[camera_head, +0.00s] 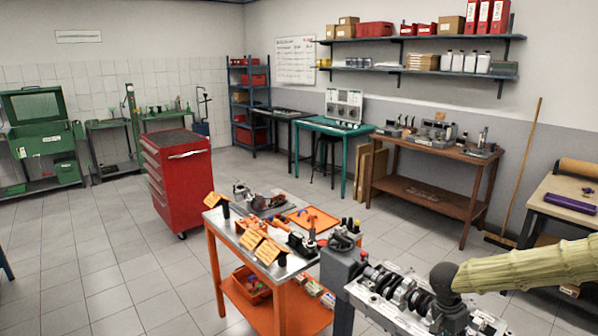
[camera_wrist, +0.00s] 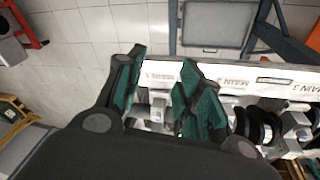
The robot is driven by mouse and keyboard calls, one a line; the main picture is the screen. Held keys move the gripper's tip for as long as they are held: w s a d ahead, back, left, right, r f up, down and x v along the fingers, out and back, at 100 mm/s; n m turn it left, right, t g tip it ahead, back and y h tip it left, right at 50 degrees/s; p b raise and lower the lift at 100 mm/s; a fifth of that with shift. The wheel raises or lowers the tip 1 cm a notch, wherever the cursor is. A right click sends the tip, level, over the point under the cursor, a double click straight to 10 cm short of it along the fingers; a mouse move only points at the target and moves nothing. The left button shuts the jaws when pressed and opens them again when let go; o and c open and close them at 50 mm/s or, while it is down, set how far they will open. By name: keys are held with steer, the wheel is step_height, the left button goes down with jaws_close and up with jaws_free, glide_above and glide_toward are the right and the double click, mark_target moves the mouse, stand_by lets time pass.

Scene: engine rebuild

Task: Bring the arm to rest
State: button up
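My gripper (camera_wrist: 163,78) shows in the wrist view with two dark fingers and green pads. The fingers stand apart, with no held part visible between them. They are over the engine block (camera_wrist: 228,72), whose pale rail carries printed labels, one reading "MAIN 3". Dark round crank parts (camera_wrist: 262,128) lie right of the fingers. I cannot tell whether the fingers touch the block. In the head view my pale yellow arm reaches in from the right, its dark end above the engine block (camera_head: 395,292) and partly hiding it.
An orange cart (camera_head: 262,318) with tools and orange labels stands left of the block. A red tool cabinet (camera_head: 178,178) stands behind it. A wooden workbench (camera_head: 425,200) is at the back right, and a bench with a purple roll (camera_head: 570,204) at far right. Tiled floor is clear at left.

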steer(key=s+a+f+n+t+b, duration=0.1)
steer(key=s+a+f+n, duration=0.3)
steer(key=f, duration=0.3)
steer(key=s+a+f+n+t+b, duration=0.1)
steer(key=s+a+f+t+b, duration=0.1)
steer(key=s+a+f, duration=0.4)
steer(key=s+a+f+n+t+b, duration=0.1)
steer(key=s+a+f+n, duration=0.25)
steer(key=f, duration=0.45)
steer(key=s+a+f+n+g+y+b, duration=0.1)
steer(key=s+a+f+n, duration=0.1)
steer(key=s, duration=1)
steer(key=s+a+f+n+g+y+b, duration=0.1)
steer(key=s+a+f+n+g+b, duration=0.1)
steer(key=s, duration=1)
steer(key=shift+s+a+f+y, duration=0.15)
steer(key=shift+a+f+y, duration=0.25)
steer(key=shift+a+f, duration=0.25)
steer(key=shift+d+n, duration=0.2)
steer(key=shift+n, duration=0.05)
